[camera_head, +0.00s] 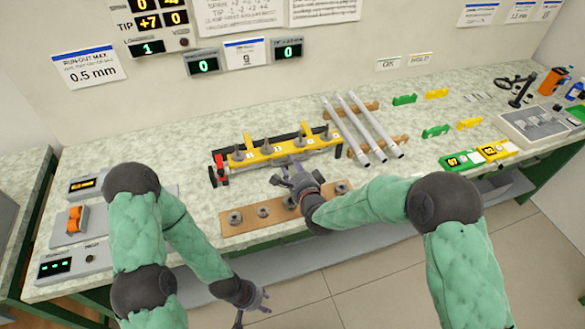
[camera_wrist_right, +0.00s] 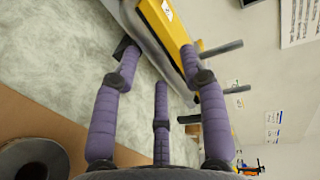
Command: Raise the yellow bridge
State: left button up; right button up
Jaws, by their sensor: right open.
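The yellow bridge (camera_head: 270,152) lies along a dark fixture (camera_head: 328,150) on the bench, with several grey knobs along it. It also fills the upper middle of the right wrist view (camera_wrist_right: 172,32). My right gripper (camera_head: 284,172) is at the near side of the bridge, around its middle. In the right wrist view its purple fingers (camera_wrist_right: 158,62) are spread and empty, with tips close to the bridge's edge; whether they touch it cannot be told. My left gripper (camera_head: 254,306) hangs low in front of the bench, away from the bridge, its fingers apart and empty.
A wooden strip (camera_head: 246,217) with several round grey pieces lies in front of the bridge, under my right wrist. A red clamp (camera_head: 222,170) is at the fixture's left end. Several pale rods (camera_head: 362,128) rest on wooden supports to the right. Instrument boxes stand at far left.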

jog(key=shift+w+a, duration=0.1)
jog(key=shift+w, duration=0.2)
grip_shut()
